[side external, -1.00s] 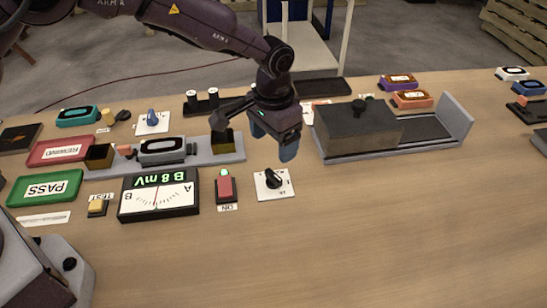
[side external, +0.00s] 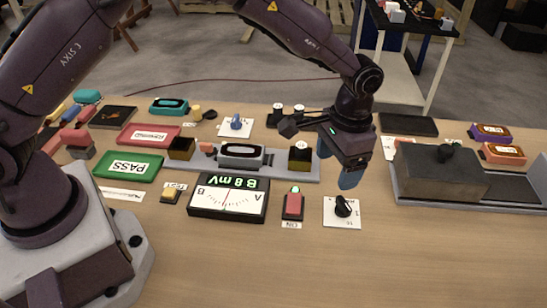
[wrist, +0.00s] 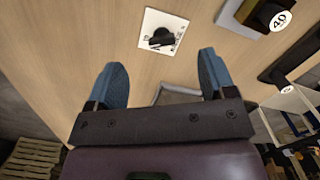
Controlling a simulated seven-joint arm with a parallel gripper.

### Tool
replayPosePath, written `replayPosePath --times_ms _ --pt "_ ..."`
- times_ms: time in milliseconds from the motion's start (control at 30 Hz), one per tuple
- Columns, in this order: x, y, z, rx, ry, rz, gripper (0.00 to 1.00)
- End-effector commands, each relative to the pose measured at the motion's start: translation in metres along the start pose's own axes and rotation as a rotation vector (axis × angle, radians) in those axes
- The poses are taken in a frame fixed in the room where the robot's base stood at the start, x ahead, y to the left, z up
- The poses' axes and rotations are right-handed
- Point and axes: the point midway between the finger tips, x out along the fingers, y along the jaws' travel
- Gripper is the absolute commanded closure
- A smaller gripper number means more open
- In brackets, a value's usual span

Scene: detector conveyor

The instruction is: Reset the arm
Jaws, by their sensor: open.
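My gripper (side external: 338,163) is open and empty, its blue fingers pointing down above the table behind a rotary switch. The switch is a black knob on a white plate (side external: 343,211), apart from the fingers. In the wrist view my gripper (wrist: 162,76) has both blue fingers spread wide, with bare wood between them and the switch plate (wrist: 178,24) beyond the tips.
A meter reading 8.8 mV (side external: 228,200) and a red ON button (side external: 293,205) stand left of the switch. A green PASS tray (side external: 128,166) and a red tray (side external: 148,134) lie farther left. A dark box (side external: 438,175) on a conveyor is at right. The front table is clear.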

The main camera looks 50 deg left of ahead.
Motion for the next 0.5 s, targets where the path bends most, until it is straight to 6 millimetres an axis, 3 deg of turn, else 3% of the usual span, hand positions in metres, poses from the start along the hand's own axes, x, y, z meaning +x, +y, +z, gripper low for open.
replayPosePath --times_ms 267,500 --pt "-0.079 -0.037 0.077 -0.041 0.056 0.007 0.23" --pt "-0.137 -0.067 0.162 -0.107 0.165 0.006 0.23"
